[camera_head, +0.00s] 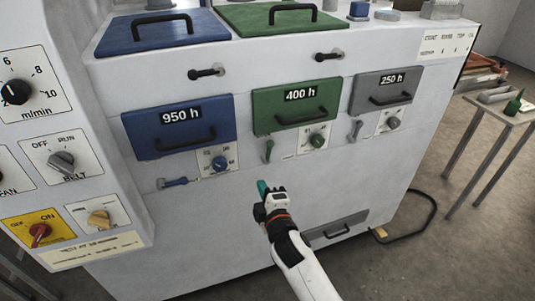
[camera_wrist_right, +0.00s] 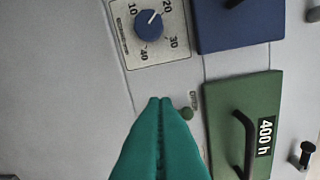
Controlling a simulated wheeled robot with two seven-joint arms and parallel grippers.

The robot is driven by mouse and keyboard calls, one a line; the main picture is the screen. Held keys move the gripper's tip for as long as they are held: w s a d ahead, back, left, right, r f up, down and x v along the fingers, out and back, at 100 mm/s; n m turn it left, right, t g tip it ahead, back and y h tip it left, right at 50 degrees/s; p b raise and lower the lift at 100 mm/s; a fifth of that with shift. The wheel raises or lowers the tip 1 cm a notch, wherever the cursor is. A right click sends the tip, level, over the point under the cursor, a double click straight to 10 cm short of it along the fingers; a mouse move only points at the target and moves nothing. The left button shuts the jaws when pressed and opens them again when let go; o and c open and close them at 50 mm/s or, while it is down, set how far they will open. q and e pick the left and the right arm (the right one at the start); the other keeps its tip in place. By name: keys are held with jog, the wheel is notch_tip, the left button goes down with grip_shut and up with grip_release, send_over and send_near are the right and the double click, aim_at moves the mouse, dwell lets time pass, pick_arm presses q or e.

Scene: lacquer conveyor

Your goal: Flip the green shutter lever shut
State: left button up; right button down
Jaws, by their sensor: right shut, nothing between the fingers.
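The green shutter lever (camera_head: 268,150) is on the white machine front, below the green 400 h door (camera_head: 296,105) and left of a green dial. It stands roughly upright in the head view. In the right wrist view its round green knob (camera_wrist_right: 187,113) shows just beyond my fingers, which hide the rest of it. My right gripper (camera_head: 262,187) is shut and empty, with teal fingers, below the lever and apart from it in the head view. The closed fingertips (camera_wrist_right: 160,102) also show in the wrist view. My left gripper is not in view.
A blue lever (camera_head: 175,183) lies sideways at the left, under the blue 950 h door (camera_head: 180,125). A grey lever (camera_head: 355,129) stands under the grey 250 h door (camera_head: 386,90). Door handles and dials stick out nearby. A small table (camera_head: 497,115) stands at the right.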

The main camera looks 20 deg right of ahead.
aim_at(268, 152)
notch_tip(268, 152, up, 3)
jog(key=shift+d+f+t, duration=0.1)
jog(key=shift+d+t, duration=0.05)
jog(key=shift+t, duration=0.25)
jog(key=shift+w, duration=0.1)
jog(key=w, duration=1)
jog(key=shift+w+p, duration=0.1)
jog(key=shift+p, duration=0.3)
jog(key=d, duration=0.2)
jog(key=d+p, duration=0.1)
jog(key=d, duration=0.1)
jog(key=shift+w+f, duration=0.25)
jog(key=shift+f, duration=0.15)
jog(key=shift+w, duration=0.1)
